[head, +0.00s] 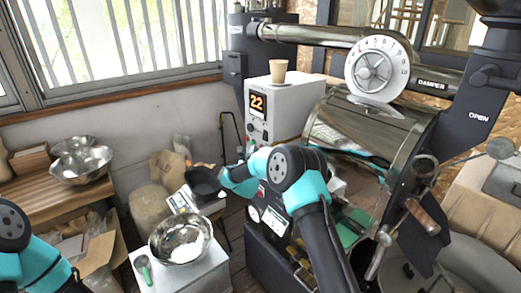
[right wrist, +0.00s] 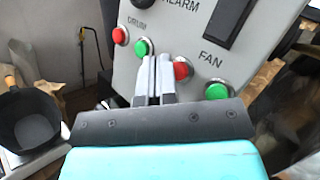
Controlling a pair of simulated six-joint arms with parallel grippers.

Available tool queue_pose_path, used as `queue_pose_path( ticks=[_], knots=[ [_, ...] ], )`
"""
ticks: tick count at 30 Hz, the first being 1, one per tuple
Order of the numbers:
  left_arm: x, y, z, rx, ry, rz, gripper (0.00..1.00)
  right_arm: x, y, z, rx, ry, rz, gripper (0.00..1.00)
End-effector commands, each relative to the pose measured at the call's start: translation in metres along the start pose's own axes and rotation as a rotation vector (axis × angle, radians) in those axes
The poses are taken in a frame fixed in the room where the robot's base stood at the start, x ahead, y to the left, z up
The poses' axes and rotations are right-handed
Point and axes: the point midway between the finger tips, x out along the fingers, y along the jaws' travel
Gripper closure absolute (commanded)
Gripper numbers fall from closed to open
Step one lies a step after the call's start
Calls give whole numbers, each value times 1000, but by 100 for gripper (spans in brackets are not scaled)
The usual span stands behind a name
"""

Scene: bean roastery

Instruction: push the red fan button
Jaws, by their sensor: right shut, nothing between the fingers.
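The red fan button (right wrist: 182,71) is on the grey control panel, left of the green fan button (right wrist: 217,92) and below the word FAN. My right gripper (right wrist: 158,62) is shut and empty. In the right wrist view its fingertips lie just left of the red fan button, between it and the green drum button (right wrist: 142,46). The right finger overlaps the button's left edge in the picture. I cannot tell whether it touches the panel. In the head view my right arm hides the fan buttons. My left gripper is out of view; only its arm shows at lower left.
A red drum button (right wrist: 119,36) sits at the panel's upper left. A paper cup (head: 278,71) stands on the grey control box (head: 287,96). The steel roaster drum (head: 365,130) is to the right. A steel bowl (head: 166,250) and black pan (head: 203,182) lie left.

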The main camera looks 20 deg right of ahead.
Motion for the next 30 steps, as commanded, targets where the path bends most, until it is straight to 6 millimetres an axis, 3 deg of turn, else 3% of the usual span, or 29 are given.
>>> queue_pose_path(
  ticks=[13, 30],
  knots=[
    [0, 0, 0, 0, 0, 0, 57, -3, 2, 2, 0, 0, 1, 100],
    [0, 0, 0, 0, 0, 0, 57, -32, 24, 24, 0, 0, 2, 100]
  ],
)
